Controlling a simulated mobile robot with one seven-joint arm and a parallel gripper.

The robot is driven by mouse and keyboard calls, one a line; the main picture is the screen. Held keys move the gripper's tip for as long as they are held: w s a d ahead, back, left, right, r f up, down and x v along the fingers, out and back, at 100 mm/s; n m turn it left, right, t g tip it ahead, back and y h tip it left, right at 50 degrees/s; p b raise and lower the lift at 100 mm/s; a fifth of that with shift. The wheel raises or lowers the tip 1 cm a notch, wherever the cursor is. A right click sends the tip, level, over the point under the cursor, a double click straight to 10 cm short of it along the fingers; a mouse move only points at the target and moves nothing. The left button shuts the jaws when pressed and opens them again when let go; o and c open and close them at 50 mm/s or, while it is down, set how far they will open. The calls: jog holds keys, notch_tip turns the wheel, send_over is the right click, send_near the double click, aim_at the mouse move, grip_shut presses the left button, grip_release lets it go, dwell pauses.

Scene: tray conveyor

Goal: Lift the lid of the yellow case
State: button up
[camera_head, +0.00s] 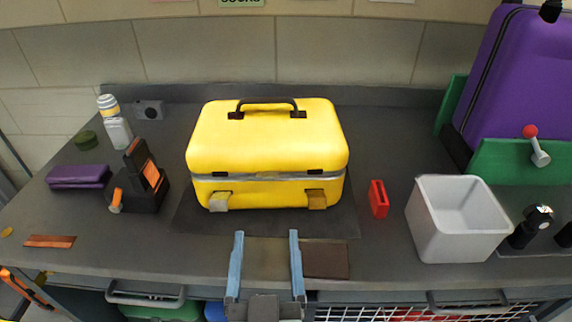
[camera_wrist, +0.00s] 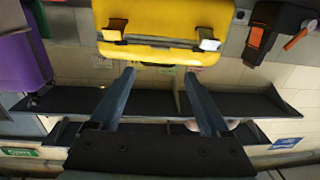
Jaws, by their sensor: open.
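The yellow case (camera_head: 266,140) stands shut on a dark mat on the counter, with a black handle (camera_head: 267,106) on its lid. A grey seam runs around it below the lid. Two latches, the left latch (camera_head: 219,201) and the right latch (camera_head: 316,198), sit on its front. My gripper (camera_head: 267,238) is open and empty in front of the case, apart from it, with blue-grey fingers. In the wrist view the case (camera_wrist: 165,22) shows at the top, beyond the fingertips (camera_wrist: 156,75). Its back is hidden.
A white bin (camera_head: 432,225) and a red block (camera_head: 379,199) stand right of the case. A purple suitcase (camera_head: 520,85) stands between green panels at far right. Left are a black-orange device (camera_head: 140,185), a purple pouch (camera_head: 79,177) and a white bottle (camera_head: 116,130).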

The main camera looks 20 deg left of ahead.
aim_at(267, 179)
jog(key=x, duration=1.2)
jog(key=shift+w+a+f, duration=0.1)
jog(key=shift+w+f, duration=0.15)
jog(key=shift+f, duration=0.05)
grip_shut()
dwell(1.2)
